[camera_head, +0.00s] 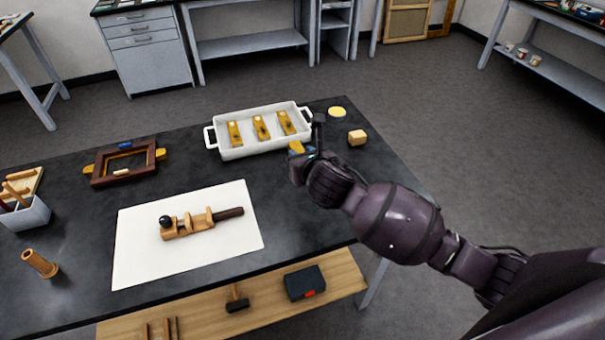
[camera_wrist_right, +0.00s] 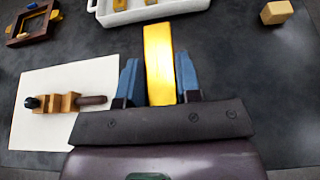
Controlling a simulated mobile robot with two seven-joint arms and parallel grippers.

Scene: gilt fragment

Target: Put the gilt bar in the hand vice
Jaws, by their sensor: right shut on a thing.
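The hand vice (camera_head: 190,222) is wooden, with a dark handle and a black knob. It lies on a white sheet (camera_head: 140,245) on the dark table and also shows in the wrist view (camera_wrist_right: 62,102). My right gripper (camera_head: 299,156) is shut on a gold gilt bar (camera_wrist_right: 159,60), held between its blue fingers. In the head view the bar (camera_head: 296,147) is mostly hidden by the gripper, beside the tray's near right corner and to the upper right of the vice. My left gripper is not in view.
A white tray (camera_head: 237,153) holds three gold pieces. A wooden block (camera_head: 357,137) and yellow disc (camera_head: 337,112) are to its right. A dark frame (camera_head: 96,177), wooden cylinder (camera_head: 40,263) and grey tool holder (camera_head: 30,216) stand left. The table is clear between sheet and tray.

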